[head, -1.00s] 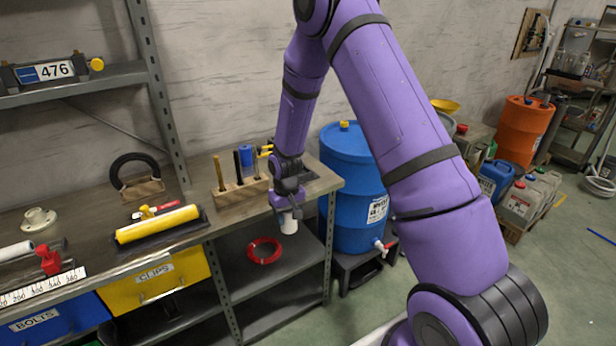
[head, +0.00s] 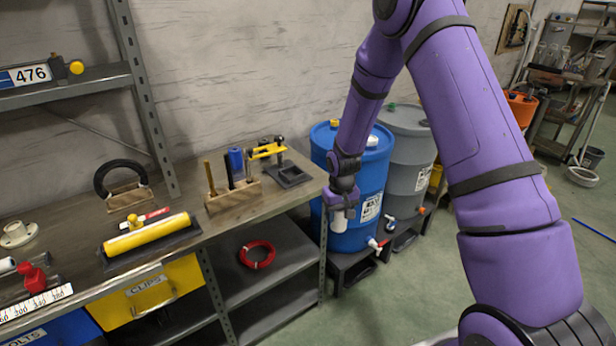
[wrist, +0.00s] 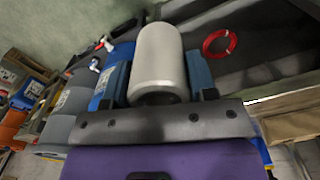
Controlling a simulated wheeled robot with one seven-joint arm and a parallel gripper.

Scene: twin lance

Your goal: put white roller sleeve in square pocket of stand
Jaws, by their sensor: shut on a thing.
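My gripper (head: 341,203) is shut on the white roller sleeve (head: 339,221), which hangs below it in the head view. In the wrist view the sleeve (wrist: 158,58) sits between the two blue-grey fingers of my gripper (wrist: 158,78). The gripper is just right of the bench end, in front of the blue barrel. A wooden stand (head: 232,200) on the bench holds upright tools and a blue cylinder. Right of it is a dark grey square piece (head: 290,177) with what looks like a recess. I cannot tell which one has the square pocket.
A yellow clamp-like tool (head: 266,151) is above the bench behind the grey piece. The blue barrel (head: 353,232) and a grey barrel (head: 408,160) stand right of the bench (head: 185,225). A red ring (head: 257,254) is on the lower shelf.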

